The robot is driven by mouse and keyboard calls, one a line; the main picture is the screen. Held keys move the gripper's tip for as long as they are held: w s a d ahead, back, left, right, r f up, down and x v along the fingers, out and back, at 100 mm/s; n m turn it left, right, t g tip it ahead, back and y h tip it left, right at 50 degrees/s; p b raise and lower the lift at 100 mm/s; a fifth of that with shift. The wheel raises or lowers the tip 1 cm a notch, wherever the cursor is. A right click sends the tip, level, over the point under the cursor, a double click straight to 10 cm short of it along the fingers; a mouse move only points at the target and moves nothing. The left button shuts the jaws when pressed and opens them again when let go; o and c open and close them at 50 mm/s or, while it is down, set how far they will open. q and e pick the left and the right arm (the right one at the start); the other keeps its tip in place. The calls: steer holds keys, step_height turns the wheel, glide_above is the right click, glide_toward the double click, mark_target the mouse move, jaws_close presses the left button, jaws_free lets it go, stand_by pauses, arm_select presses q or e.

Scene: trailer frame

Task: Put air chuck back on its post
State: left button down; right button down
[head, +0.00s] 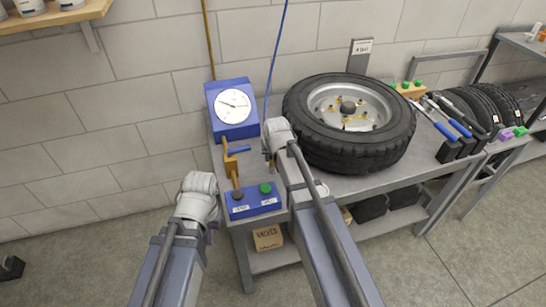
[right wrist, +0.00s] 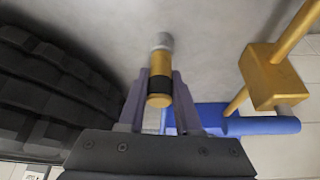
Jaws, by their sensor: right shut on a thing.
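My right gripper (right wrist: 160,84) is shut on the air chuck (right wrist: 160,62), a brass cylinder with a black band and a silver end. In the head view my right arm mostly hides this gripper and the chuck, beside the tyre. A yellow post (right wrist: 274,78) with a square block and a blue peg (right wrist: 262,126) stands to the right of the chuck in the right wrist view, apart from it. The post (head: 232,166) and peg (head: 238,150) also show in the head view, left of my right arm. My left gripper (head: 210,220) is left of the bench; its fingers are too hidden to judge.
A blue gauge box (head: 233,108) stands behind the post, and a blue button box (head: 253,201) in front. A large tyre (head: 350,150) fills the bench middle. A blue hose (head: 275,55) hangs down near my right wrist. Blue-handled tools (head: 447,122) lie right.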

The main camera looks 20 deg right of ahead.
steer(key=c, duration=0.5)
jaws_free()
steer(key=shift+o, duration=0.2)
steer(key=o, duration=0.4)
step_height(320, 180, up, 8)
steer(key=p, duration=0.8)
